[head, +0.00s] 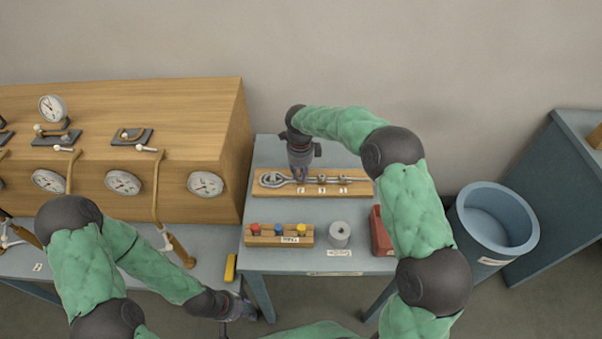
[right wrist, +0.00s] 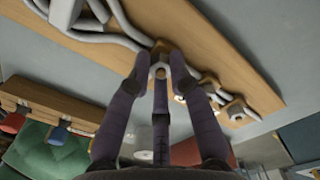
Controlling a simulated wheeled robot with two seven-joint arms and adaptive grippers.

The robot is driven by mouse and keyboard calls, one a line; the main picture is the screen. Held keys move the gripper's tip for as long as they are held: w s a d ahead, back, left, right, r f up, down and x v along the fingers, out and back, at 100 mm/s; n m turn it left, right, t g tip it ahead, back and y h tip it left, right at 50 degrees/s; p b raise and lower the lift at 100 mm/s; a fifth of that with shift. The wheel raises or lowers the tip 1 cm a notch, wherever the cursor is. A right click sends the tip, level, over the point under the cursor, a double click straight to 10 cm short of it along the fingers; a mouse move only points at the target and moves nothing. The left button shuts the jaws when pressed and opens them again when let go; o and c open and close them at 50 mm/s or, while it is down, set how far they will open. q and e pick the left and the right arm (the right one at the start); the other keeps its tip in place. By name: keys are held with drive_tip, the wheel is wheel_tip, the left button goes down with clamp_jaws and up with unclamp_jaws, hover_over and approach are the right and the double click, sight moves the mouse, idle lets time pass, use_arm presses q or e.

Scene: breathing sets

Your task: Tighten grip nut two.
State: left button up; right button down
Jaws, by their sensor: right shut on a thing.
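A wooden board (head: 262,190) on the small grey table carries a grey metal hose line with small nut-like fittings along it, each with a small label I cannot read. My right gripper (head: 299,176) points down at the leftmost of these fittings. In the right wrist view its three dark fingers (right wrist: 160,62) close around a small grey nut (right wrist: 159,72) on the line. Two more fittings, a nearer one (right wrist: 209,84) and a farther one (right wrist: 236,109), stand beside it, apart from the fingers. My left gripper (head: 240,310) hangs low by the table's front left, its jaw opening unclear.
A wooden rack (head: 279,241) with red, blue and yellow pieces stands on the table in front, beside a grey roll (head: 340,234) and a red box (head: 381,232). A wooden gauge cabinet (head: 225,130) is at left. A blue bin (head: 495,220) stands at right.

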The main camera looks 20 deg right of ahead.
sight(299, 175)
drive_tip(key=shift+a+f, duration=0.15)
drive_tip(key=shift+a, duration=0.15)
drive_tip(key=c, duration=1.4)
unclamp_jaws()
drive_tip(key=shift+o, duration=1.3)
drive_tip(key=shift+w+a, duration=0.1)
drive_tip(key=shift+w, duration=0.1)
drive_tip(key=shift+d, duration=0.2)
drive_tip(key=shift+r, duration=0.25)
wheel_tip(299, 175, up, 12)
drive_tip(key=shift+f, duration=0.15)
